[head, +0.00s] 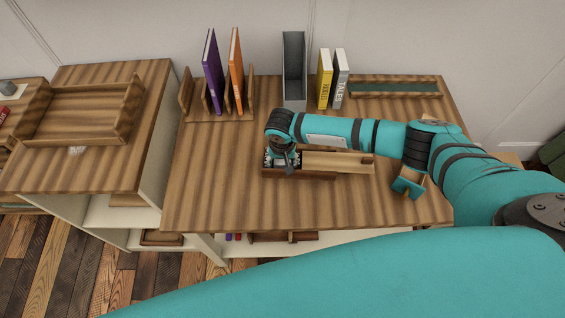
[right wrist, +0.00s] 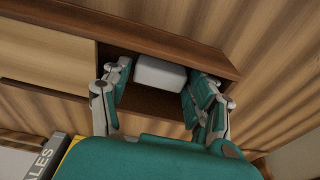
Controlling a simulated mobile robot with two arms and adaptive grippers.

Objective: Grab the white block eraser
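The white block eraser (right wrist: 160,74) lies in the open end of a wooden box (right wrist: 215,62), seen in the right wrist view. The box also shows in the head view (head: 312,175), with a pale lid (head: 335,161) covering its right part. My right gripper (right wrist: 159,80) is open, with one finger on each side of the eraser. Its fingers reach down into the open compartment. I cannot tell whether they touch the eraser. In the head view my right gripper (head: 283,163) is over the left end of the box and hides the eraser. My left gripper is not in view.
Behind the box stand a purple book (head: 212,72) and an orange book (head: 236,70) in a rack, a grey holder (head: 294,68), and yellow (head: 325,78) and grey books (head: 341,78). A teal-and-wood object (head: 408,185) lies right. The table's front left is clear.

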